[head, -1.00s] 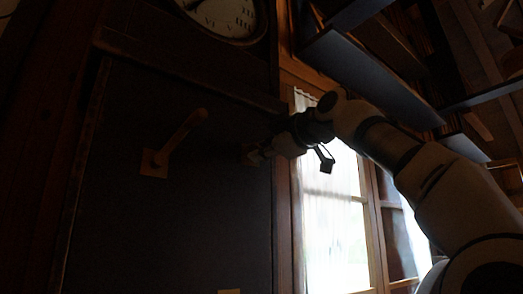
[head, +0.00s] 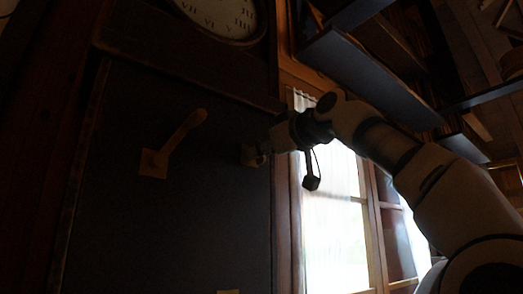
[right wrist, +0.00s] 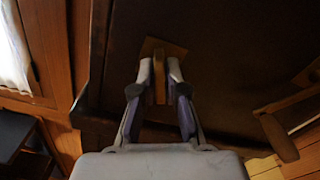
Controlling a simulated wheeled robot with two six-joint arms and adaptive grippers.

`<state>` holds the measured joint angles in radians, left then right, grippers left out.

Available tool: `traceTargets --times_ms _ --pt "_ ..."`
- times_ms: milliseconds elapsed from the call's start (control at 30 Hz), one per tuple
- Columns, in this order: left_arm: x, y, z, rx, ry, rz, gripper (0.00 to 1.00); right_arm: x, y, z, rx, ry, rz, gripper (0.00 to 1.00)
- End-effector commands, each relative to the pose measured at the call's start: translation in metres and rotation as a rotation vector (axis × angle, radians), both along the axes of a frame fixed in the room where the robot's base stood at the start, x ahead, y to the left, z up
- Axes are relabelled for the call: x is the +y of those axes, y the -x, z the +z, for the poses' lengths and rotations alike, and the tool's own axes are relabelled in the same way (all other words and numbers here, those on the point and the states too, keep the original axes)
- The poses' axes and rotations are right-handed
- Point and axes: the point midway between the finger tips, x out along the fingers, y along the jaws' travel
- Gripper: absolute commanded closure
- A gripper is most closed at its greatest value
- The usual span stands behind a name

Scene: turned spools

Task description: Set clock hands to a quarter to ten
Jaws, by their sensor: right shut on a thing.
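The round clock face (head: 218,17) is cut off by the top edge of the head view. Only its lower part with Roman numerals shows, and I see no hand on that part. My right gripper (head: 254,155) is at the front of the dark panel below the clock. In the right wrist view the right gripper (right wrist: 160,78) is shut on a wooden handle (right wrist: 160,88), one finger on each side. A square wooden plate (right wrist: 172,46) sits behind this handle. A second wooden handle (head: 182,133) sticks out to the left, untouched, on its own square plate (head: 153,164). My left gripper is out of view.
The dark panel (head: 150,230) fills the left and middle. A bright curtained window (head: 335,235) stands right of it. Shelves (head: 370,70) hang at the upper right. Another small wooden piece (head: 228,292) shows at the bottom edge.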

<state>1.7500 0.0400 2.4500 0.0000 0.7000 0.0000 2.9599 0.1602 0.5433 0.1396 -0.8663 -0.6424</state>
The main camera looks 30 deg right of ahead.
Motion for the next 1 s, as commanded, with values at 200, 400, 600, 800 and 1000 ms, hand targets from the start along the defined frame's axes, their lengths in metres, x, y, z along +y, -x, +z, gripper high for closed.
traceTargets --times_ms 200,400,600,800,1000 --pt "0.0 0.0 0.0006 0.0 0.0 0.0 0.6 -0.0002 0.0008 0.0028 0.005 -0.169 -0.001 1.0" --pt "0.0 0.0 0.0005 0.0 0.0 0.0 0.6 -0.0002 0.0008 0.0028 0.014 -0.279 -0.001 1.0" --pt "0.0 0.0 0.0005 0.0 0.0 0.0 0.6 -0.0001 0.0008 0.0027 0.019 -0.335 0.0 1.0" --pt "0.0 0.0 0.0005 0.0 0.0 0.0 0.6 -0.0001 0.0008 0.0027 0.02 -0.35 0.0 1.0" --pt "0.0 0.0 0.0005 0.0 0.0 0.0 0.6 0.0 0.0008 0.0027 0.02 -0.35 0.0 1.0"
